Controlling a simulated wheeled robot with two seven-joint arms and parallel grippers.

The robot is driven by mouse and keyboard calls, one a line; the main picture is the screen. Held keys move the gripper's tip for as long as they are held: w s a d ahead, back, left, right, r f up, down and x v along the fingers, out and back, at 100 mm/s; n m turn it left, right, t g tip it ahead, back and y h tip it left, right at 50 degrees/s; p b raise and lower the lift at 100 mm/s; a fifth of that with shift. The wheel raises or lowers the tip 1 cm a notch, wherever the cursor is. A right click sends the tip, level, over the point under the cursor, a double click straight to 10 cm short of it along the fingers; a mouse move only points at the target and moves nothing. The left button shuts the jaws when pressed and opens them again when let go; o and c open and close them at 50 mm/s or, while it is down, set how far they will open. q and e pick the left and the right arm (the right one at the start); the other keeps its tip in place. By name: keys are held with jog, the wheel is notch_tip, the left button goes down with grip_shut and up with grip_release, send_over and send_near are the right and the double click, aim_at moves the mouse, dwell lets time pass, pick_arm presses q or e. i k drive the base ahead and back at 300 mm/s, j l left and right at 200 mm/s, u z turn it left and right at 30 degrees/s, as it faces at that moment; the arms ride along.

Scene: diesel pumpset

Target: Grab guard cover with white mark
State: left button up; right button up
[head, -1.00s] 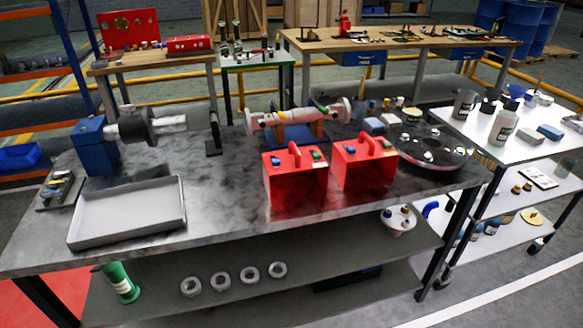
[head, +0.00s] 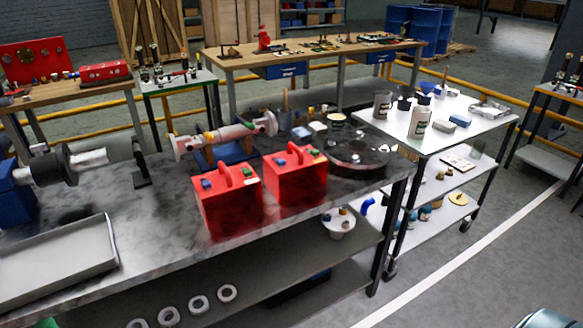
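Two red box-shaped covers with arched top handles stand side by side on the dark mottled bench (head: 160,235). They are the left red cover (head: 230,205) and the right red cover (head: 297,180). Each has small blue and green pieces on top. Small pale spots show near the top of both, too small to tell which is the white mark. Neither of my grippers is in view.
A grey tray (head: 60,262) lies at the bench's left. A pink-white pipe piece (head: 225,135) stands behind the covers, and a dark round plate (head: 357,157) lies to their right. A white cart (head: 455,128) adjoins the right end. Open floor lies at right.

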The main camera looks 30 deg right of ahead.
aim_at(227, 182)
jog(key=i+l, duration=0.1)
jog(key=l, duration=0.3)
jog(key=i+l, duration=0.1)
jog(key=l, duration=0.25)
jog(key=i+l, duration=0.1)
jog(key=l, duration=0.3)
jog(key=i+l, duration=0.1)
jog(key=l, duration=0.3)
jog(key=i+l, duration=0.1)
jog(key=l, duration=0.3)
jog(key=u, duration=0.05)
